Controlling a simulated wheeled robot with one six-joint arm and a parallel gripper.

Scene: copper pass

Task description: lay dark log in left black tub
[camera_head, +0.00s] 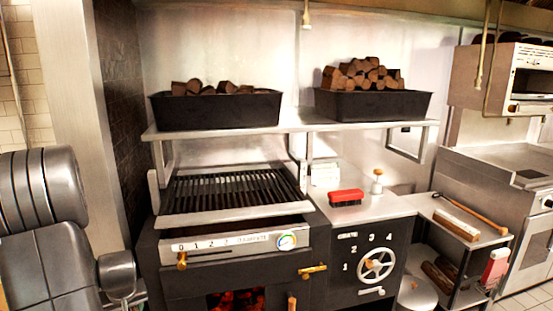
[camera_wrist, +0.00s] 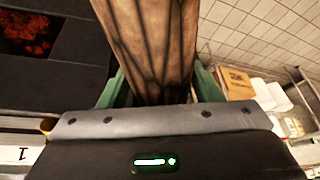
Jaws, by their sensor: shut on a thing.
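My gripper (camera_wrist: 158,88) shows in the wrist view, its green fingers shut on either side of a log (camera_wrist: 150,40). The log is brown with dark streaks and runs up out of the top of the picture; its far end is out of view. The left black tub (camera_head: 215,112) stands on the shelf above the grill and has several dark brown log pieces in it. In the head view my grey arm shows at the left, but my gripper and the held log are out of view.
A right black tub (camera_head: 373,105) holds a higher log pile. Below the shelf (camera_head: 290,127) are the grill (camera_head: 235,192) and a red brush (camera_head: 346,197). Glowing embers (camera_head: 237,300) show under the grill.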

